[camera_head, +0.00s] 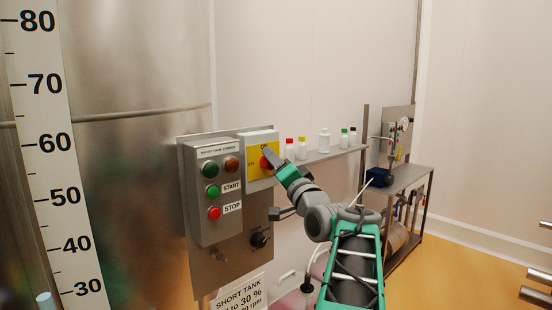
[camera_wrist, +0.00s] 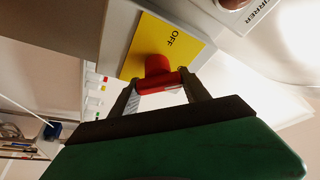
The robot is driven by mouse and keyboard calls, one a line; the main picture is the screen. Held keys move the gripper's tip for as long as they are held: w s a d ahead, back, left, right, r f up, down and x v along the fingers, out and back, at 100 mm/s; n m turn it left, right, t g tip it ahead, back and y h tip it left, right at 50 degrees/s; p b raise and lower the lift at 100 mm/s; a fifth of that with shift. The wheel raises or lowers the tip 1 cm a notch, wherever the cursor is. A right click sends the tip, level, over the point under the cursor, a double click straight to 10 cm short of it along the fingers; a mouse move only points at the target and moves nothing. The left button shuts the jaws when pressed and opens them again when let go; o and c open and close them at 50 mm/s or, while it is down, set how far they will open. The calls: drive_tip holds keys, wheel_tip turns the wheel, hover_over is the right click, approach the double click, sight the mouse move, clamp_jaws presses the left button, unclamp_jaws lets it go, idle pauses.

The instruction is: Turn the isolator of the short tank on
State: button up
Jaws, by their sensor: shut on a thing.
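The isolator is a red rotary handle on a yellow plate (camera_head: 255,163) marked ON at the top and OFF at the left, on a grey box at the top right of the control panel. My gripper (camera_head: 268,160) is at the handle from the right and hides part of it. In the wrist view the red handle (camera_wrist: 157,72) sits between the two fingers of my gripper (camera_wrist: 160,88), which is shut on it. The OFF mark shows beside it on the yellow plate (camera_wrist: 180,40). The handle's exact angle is hard to tell. A SHORT TANK label (camera_head: 238,294) is below.
Left of the isolator, a grey box (camera_head: 210,215) carries START and STOP buttons and lamps. A black knob (camera_head: 260,238) is lower on the panel. Several small bottles stand on a shelf (camera_head: 335,153) to the right. A metal bench (camera_head: 405,180) stands farther right.

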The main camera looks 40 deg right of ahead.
drive_tip(key=m+g+p, duration=0.1)
drive_tip(key=m, duration=0.1)
drive_tip(key=m+g+p, duration=0.1)
drive_tip(key=m+p, duration=0.1)
drive_tip(key=m, duration=0.1)
drive_tip(key=shift+r+h, duration=0.1)
drive_tip(key=shift+h, duration=0.3)
drive_tip(key=shift+f+m+g+p, duration=0.2)
drive_tip(key=shift+m+g+p, duration=0.4)
drive_tip(key=shift+m+p, duration=0.7)
drive_tip(key=shift+m, duration=0.5)
drive_tip(key=o, duration=1.4)
drive_tip(key=shift+d, duration=0.1)
